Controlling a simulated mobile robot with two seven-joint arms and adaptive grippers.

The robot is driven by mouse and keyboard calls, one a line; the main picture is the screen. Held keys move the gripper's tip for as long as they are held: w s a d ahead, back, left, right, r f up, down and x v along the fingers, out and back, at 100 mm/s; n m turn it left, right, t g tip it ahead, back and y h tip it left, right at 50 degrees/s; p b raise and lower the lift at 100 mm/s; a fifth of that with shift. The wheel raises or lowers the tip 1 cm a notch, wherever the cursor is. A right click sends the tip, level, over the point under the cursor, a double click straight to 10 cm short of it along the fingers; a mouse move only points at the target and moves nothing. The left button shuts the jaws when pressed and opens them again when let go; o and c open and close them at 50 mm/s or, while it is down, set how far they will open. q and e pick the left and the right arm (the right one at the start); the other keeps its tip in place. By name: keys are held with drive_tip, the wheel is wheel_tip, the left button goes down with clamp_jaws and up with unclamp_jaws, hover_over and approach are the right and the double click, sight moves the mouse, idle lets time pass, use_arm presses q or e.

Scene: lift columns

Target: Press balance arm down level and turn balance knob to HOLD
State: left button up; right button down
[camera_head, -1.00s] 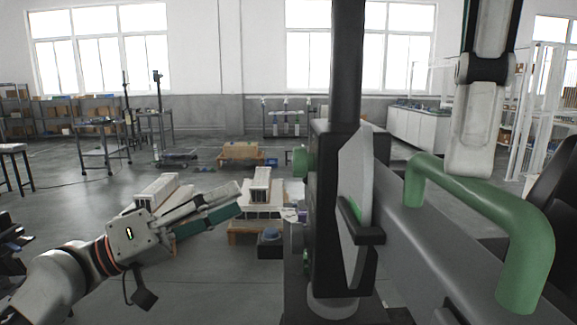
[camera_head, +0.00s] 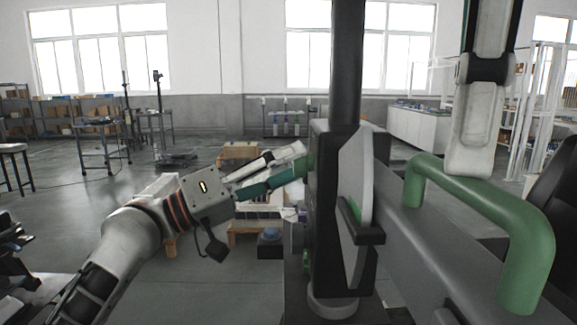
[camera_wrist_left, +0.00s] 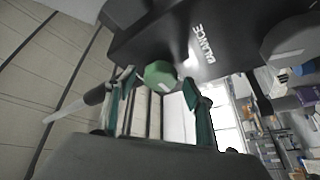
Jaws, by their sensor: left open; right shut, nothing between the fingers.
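The green balance knob shows in the left wrist view (camera_wrist_left: 160,74), beside the word BALANCE on a dark housing. My left gripper (camera_head: 303,158) is open. In the left wrist view its fingers (camera_wrist_left: 158,88) lie on either side of the knob, with gaps visible. In the head view the fingertips hide most of the knob at the column's left side. The grey balance arm (camera_head: 425,245) runs from the dark column (camera_head: 335,215) toward the lower right and carries a green handle (camera_head: 480,198). My right gripper (camera_head: 470,165) is shut, pointing down at the handle; contact is unclear.
A pale disc plate (camera_head: 362,170) with a dark bracket stands on the column's right side. A wooden pallet with white parts (camera_head: 243,225) and a blue-topped box (camera_head: 269,237) sit on the floor behind.

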drive_tip(key=shift+f, duration=0.1)
use_arm(q)
drive_tip(key=shift+w+d, duration=0.1)
drive_tip(key=shift+d, duration=0.15)
drive_tip(key=c, duration=1.1)
